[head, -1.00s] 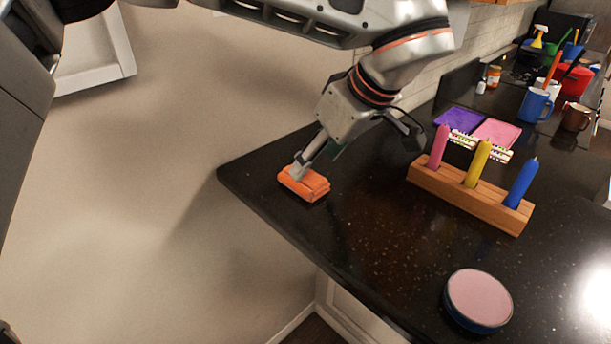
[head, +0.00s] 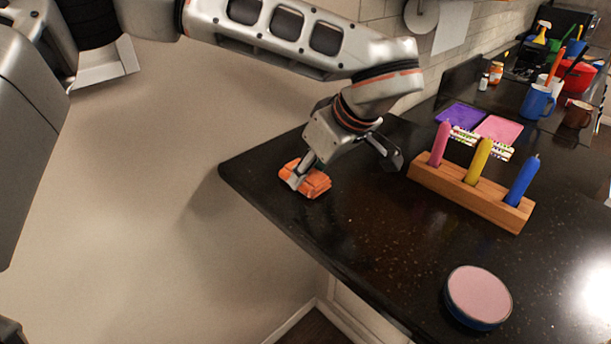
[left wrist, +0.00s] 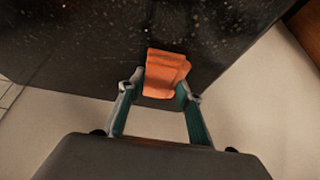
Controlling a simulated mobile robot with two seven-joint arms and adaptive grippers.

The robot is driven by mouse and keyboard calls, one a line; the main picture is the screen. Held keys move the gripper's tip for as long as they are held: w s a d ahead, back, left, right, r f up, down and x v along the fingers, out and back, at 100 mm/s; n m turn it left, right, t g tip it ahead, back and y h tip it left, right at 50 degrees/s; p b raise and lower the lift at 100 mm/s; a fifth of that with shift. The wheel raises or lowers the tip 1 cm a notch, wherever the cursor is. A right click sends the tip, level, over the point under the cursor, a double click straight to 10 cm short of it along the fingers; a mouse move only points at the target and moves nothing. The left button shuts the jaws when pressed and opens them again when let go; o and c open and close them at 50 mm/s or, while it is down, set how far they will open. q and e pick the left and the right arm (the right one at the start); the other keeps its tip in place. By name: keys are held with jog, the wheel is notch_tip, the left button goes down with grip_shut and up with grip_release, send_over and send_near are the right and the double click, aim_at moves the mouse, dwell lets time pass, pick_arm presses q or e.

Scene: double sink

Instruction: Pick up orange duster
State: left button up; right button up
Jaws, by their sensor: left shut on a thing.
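The orange duster (head: 317,184) is a small ribbed orange block at the near left corner of the dark counter. My left gripper (head: 303,174) comes down on it from above and is shut on it. One finger shows against its near left side in the head view; the other is mostly hidden. In the left wrist view the duster (left wrist: 163,72) sits between the two fingertips, near the counter's edge. I cannot tell whether it is lifted off the surface. My right gripper is not in view.
A wooden holder (head: 450,191) with pink, yellow and blue candle-like sticks stands to the right. A round pink-topped tin (head: 479,294) is nearer. Purple (head: 460,117) and pink (head: 498,129) pads, mugs and a red pot (head: 578,76) lie farther back.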

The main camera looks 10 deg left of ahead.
pick_arm(q)
jog(key=shift+r, duration=0.15)
jog(key=shift+r, duration=0.6)
notch_tip(320, 180, up, 19)
jog(key=p, duration=0.1)
jog(key=shift+f, duration=0.2)
jog(key=shift+c, duration=0.5)
